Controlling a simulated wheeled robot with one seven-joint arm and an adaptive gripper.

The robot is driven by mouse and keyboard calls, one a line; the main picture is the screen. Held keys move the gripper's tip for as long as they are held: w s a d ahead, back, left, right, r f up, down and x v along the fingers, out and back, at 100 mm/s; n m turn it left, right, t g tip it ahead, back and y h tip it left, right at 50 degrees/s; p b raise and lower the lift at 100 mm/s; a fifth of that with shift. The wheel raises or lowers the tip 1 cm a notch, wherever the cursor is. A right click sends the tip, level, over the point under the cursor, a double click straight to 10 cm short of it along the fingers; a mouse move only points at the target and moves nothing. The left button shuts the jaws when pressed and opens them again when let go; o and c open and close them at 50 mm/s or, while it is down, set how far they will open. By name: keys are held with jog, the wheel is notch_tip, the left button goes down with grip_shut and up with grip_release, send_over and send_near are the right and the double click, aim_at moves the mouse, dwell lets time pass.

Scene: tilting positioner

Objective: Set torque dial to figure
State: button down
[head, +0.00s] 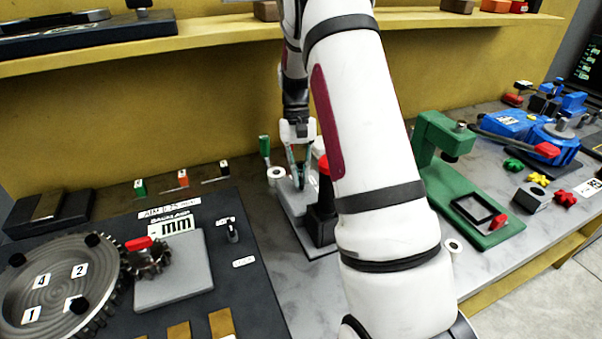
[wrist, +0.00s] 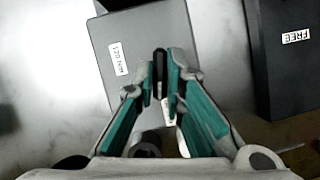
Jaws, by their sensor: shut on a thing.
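My gripper (head: 297,180) points down over a grey block (head: 291,200) at the back middle of the bench in the head view. In the wrist view my gripper (wrist: 161,85) has its teal-padded fingers closed around a narrow dark upright piece (wrist: 160,62), which looks like the dial's knob. The piece stands over a dark grey plate (wrist: 140,30) with a white label (wrist: 118,58) that seems to read 120 Ncm. A second white label is partly hidden behind the fingers. The dial's pointer and scale cannot be made out.
A dark block labelled FREE (wrist: 295,60) stands to the right in the wrist view. In the head view, a black post with a red top (head: 322,200) stands close beside my gripper. A green press frame (head: 440,150) is to the right, a large gear (head: 60,285) at left.

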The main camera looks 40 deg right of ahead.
jog(key=shift+n+h, duration=0.4)
jog(key=shift+n, duration=0.8)
jog(key=c, duration=1.7)
grip_release()
jog(key=shift+o, duration=0.2)
